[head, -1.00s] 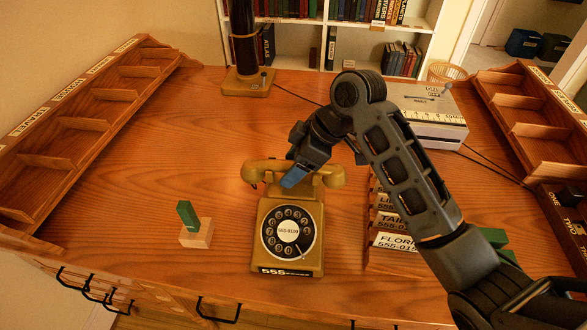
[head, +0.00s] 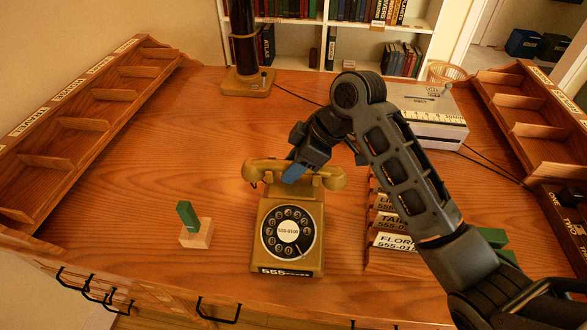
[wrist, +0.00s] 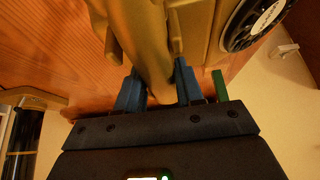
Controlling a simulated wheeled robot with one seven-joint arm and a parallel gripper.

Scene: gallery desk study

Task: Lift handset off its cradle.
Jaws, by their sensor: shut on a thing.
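The mustard-yellow rotary telephone (head: 264,255) stands near the front middle of the desk, its dial facing me. Its handset (head: 335,178) lies crosswise at the top of the phone; I cannot tell whether it is clear of the cradle. My gripper (head: 293,174) reaches down from behind, its blue fingers at the middle of the handset. In the wrist view, the blue fingers of my gripper (wrist: 160,84) stand on both sides of the handset's grip (wrist: 150,40), shut on it. My gripper hides part of the handset and cradle in the head view.
A wooden block with a green piece (head: 188,214) stands left of the phone. A rack of name cards (head: 400,241) is close on its right, under my arm. Sorting trays (head: 95,105) line the left side. The desk left of the phone is mostly clear.

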